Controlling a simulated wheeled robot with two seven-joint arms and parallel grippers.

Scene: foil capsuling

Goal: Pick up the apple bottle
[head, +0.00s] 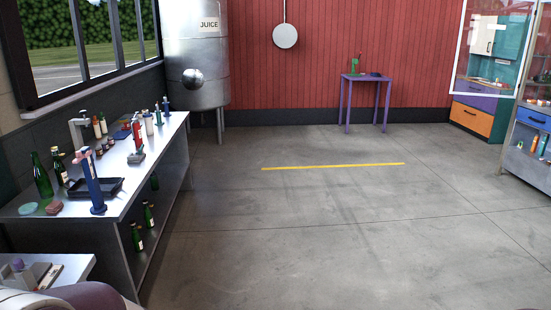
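Several bottles stand on the long metal bench (130,185) at the left. A tall dark green bottle (42,176) and a green bottle with a pale label (60,168) stand near its left side. More labelled green bottles stand on the shelf below, among them a front one (137,238) and one just behind it (148,215). The labels are too small to read, so I cannot tell which is the apple bottle. Neither of my grippers is in view.
The bench also carries a blue upright tool (94,185), a black tray (104,188) and a red device (137,135). A purple table (366,78) stands at the back wall, cabinets (478,115) at the right. The grey floor (330,220) between is clear.

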